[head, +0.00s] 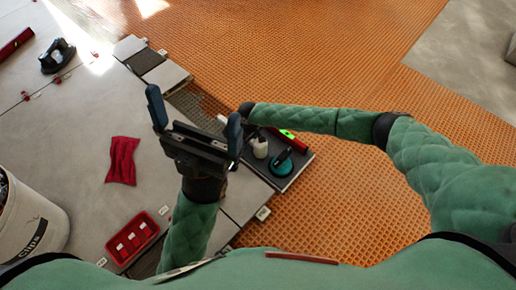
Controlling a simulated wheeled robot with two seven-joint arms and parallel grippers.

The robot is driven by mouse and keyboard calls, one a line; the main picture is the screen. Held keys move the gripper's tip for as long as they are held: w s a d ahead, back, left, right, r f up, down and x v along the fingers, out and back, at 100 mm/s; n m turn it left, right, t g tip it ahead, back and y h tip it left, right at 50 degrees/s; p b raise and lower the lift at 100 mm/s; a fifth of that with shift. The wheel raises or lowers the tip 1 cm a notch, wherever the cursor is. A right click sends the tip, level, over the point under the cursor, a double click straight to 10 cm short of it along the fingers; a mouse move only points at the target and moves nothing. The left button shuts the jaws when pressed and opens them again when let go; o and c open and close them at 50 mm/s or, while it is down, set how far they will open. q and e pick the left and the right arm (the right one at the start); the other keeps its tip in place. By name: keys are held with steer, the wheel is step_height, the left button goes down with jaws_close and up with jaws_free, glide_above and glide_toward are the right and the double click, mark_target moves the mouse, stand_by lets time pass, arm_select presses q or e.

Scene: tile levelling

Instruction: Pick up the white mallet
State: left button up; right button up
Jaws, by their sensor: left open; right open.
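A small white rounded object (260,149), which may be the white mallet's head, is on the dark tray (296,172) right of centre. Its handle cannot be made out. My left gripper (194,120) is open and empty, its two fingers wide apart, above the tile edge to the left of the tray. My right arm reaches in from the right, across the far side of the tray. My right gripper (246,109) shows only as a small dark end beyond the green sleeve, just above the white object in the picture; its fingers are hidden.
A teal suction cup (281,163) and a red-and-green level (290,139) share the tray. A red cloth (122,160), a red box (132,238) and a white bucket (30,225) are at left. A black tool (57,56) sits farther off. Orange matting lies clear beyond.

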jaws_close()
steer(key=shift+r, duration=0.1)
